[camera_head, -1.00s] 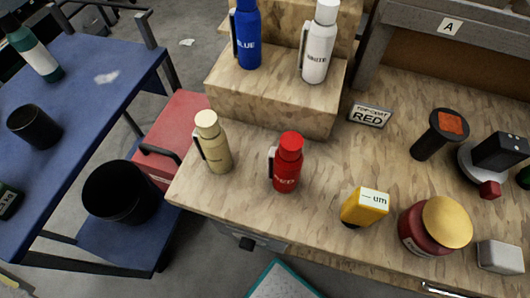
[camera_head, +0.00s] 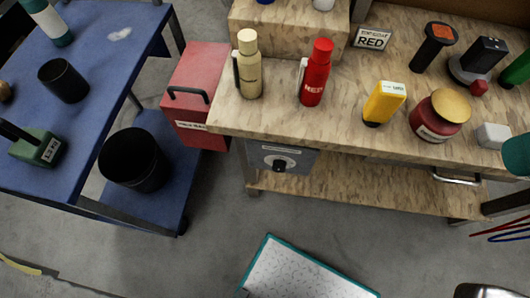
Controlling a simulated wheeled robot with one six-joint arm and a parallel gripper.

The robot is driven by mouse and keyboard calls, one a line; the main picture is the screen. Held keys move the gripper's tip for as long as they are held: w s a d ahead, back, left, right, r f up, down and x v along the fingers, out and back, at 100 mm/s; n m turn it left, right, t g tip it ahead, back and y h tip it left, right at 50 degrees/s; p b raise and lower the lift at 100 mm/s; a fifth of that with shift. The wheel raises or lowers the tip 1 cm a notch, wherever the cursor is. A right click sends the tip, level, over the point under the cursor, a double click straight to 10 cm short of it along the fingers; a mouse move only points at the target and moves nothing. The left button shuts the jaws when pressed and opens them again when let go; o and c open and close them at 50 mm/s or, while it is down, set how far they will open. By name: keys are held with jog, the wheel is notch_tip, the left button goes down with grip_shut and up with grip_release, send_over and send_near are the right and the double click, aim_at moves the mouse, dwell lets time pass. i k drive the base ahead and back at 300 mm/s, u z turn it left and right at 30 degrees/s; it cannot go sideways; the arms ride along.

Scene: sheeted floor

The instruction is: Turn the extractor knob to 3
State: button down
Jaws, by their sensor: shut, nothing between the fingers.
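The extractor knob (camera_head: 279,165) is a small black knob on a pale dial. It sits on a grey control panel (camera_head: 301,160) fixed under the front edge of the wooden bench, left of its middle. The dial marks are too small to read, so I cannot tell which number the knob points at. Nothing is touching the knob. I cannot make out my gripper in this view.
The wooden bench holds a cream bottle (camera_head: 249,68), a red bottle (camera_head: 316,73), a yellow device (camera_head: 384,102) and a red jar (camera_head: 438,118). A red toolbox (camera_head: 192,75) and blue cart (camera_head: 110,60) stand left. A teal-edged board (camera_head: 300,275) lies on the floor.

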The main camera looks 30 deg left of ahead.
aim_at(278, 166)
jog(key=u, duration=1.15)
jog(key=i, duration=0.5)
jog(key=z, duration=0.45)
jog(key=k, duration=0.2)
jog(key=u, duration=1.15)
jog(key=k, duration=0.55)
jog(key=u, duration=1)
jog(key=k, duration=0.95)
jog(key=u, duration=0.05)
